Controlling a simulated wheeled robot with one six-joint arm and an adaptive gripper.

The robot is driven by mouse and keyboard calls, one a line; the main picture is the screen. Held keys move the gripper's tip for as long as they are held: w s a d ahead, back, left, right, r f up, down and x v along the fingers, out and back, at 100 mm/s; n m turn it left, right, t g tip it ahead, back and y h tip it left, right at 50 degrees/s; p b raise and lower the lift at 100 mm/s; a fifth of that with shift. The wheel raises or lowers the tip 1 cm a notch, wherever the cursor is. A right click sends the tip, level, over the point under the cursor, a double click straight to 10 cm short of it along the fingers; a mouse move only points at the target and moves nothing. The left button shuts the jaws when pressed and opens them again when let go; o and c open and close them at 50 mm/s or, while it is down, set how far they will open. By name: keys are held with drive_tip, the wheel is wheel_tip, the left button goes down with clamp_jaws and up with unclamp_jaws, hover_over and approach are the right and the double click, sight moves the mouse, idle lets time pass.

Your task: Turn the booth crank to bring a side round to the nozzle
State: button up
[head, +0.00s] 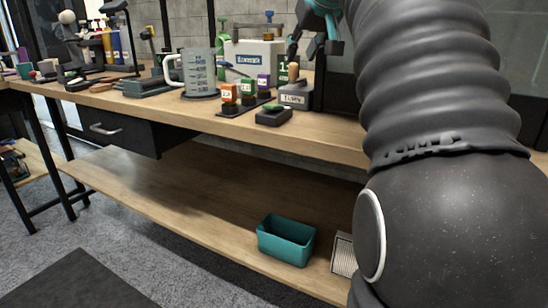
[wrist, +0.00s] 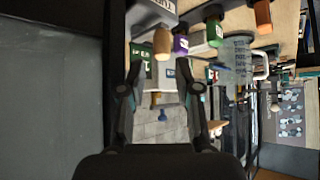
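My gripper (head: 312,46) is at the top of the head view, over the back of the workbench. In the wrist view my gripper (wrist: 160,76) has its two fingers spread apart, with nothing held between them. A wooden knob (head: 293,71) stands upright on a grey block (head: 295,95) with a white label. The knob also shows in the wrist view (wrist: 161,43), just beyond the fingertips and apart from them. I cannot tell whether this knob is part of the booth crank. No nozzle can be made out for certain.
Small labelled bottles in a dark rack (head: 243,108), a clear measuring jug (head: 200,73) and a white box (head: 253,54) stand close by on the workbench (head: 340,142). A teal bin (head: 286,240) sits on the lower shelf. A dark panel (wrist: 50,85) fills the wrist view's left.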

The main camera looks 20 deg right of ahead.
drive_tip(key=d+p+v, duration=0.1)
drive_tip(key=p+v, duration=0.1)
drive_tip(key=v, duration=0.6)
drive_tip(key=s+a+f+g+p, duration=0.1)
drive_tip(key=s+a+f+p, duration=0.1)
drive_tip(key=f, duration=0.5)
drive_tip(key=s+a+f+p, duration=0.2)
drive_tip(key=s+a+f, duration=0.3)
drive_tip(key=a+f, duration=0.2)
drive_tip(key=s+a+f+g+p, duration=0.1)
drive_tip(key=s+a+f, duration=0.2)
drive_tip(key=f, duration=0.4)
drive_tip(key=shift+s+a+n+g+y+p, duration=0.3)
drive_tip(key=shift+s+a+y+p, duration=0.1)
drive_tip(key=shift+a, duration=0.45)
